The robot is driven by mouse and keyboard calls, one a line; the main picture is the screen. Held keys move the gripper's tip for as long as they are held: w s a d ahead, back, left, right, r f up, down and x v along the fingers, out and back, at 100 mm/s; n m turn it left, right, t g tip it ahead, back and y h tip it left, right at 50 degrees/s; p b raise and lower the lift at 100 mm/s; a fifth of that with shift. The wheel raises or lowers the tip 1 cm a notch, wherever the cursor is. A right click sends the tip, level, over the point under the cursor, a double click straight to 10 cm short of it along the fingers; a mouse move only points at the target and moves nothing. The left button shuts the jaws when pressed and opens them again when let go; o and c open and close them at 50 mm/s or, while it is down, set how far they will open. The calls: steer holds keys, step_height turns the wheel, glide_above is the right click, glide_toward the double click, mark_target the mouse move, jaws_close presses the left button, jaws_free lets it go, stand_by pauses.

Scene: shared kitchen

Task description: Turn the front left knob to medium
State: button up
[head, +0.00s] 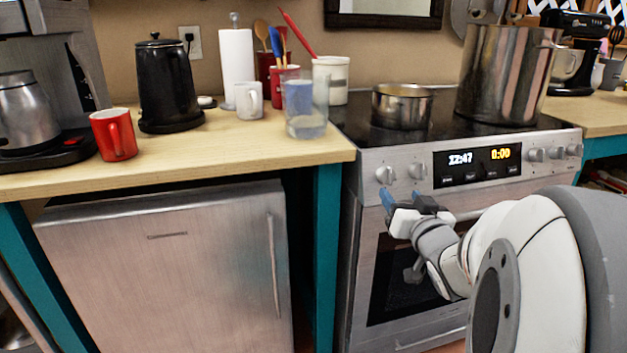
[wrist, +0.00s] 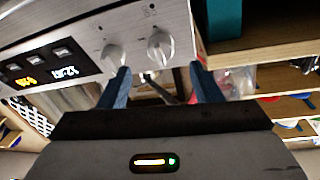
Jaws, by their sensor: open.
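The stove's control panel has two silver knobs left of its display. The leftmost knob (head: 385,174) is at the panel's left end, and the second knob (head: 416,171) is just to its right. My gripper (head: 406,199) is open and empty, just in front of and below these knobs. The wrist view is upside down. There the leftmost knob (wrist: 160,47) lies ahead of the gap between the two blue fingers (wrist: 162,82), apart from them. The second knob (wrist: 115,55) is beyond the tip of the left finger. The knob markings are too small to read.
A small pot (head: 402,108) and a tall stockpot (head: 506,75) stand on the cooktop. More knobs (head: 555,153) are right of the display (head: 476,162). The oven handle runs below the panel near my gripper. A counter (head: 230,155) with mugs and a kettle adjoins on the left.

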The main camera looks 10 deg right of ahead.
mark_target(390, 181)
steer(key=w, duration=0.2)
steer(key=w+b, duration=0.1)
steer(key=w, duration=0.4)
steer(key=shift+w+d+b, duration=0.25)
steer(key=shift+b, duration=0.15)
steer(key=shift+c, duration=0.6)
